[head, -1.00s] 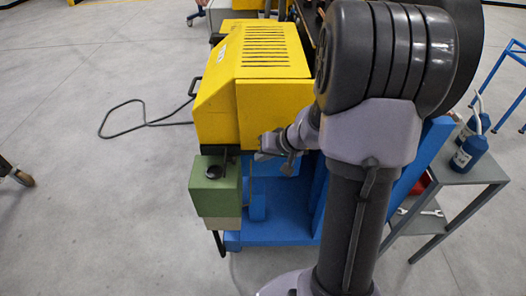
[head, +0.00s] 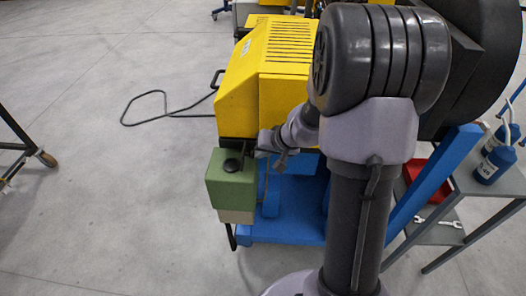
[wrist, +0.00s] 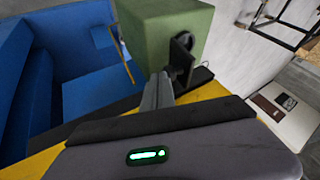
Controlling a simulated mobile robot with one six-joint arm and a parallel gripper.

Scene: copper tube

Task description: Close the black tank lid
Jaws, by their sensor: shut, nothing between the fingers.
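The green tank (head: 232,187) hangs at the near left corner of the yellow machine. Its black lid (head: 233,165) shows in the head view as a dark round disc on the tank top. In the wrist view the lid (wrist: 183,46) is dark and partly edge-on at the side of the green tank (wrist: 160,28); I cannot tell whether it lies fully flat. My gripper (wrist: 162,80) is shut and empty, with its fingertips close to the tank and the lid. Whether they touch the lid is unclear.
The yellow machine (head: 265,75) stands just behind the tank on a blue base (head: 285,215). A grey side table (head: 490,180) with blue bottles is at the right. A cable lies on the floor behind left. The floor left of the tank is open.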

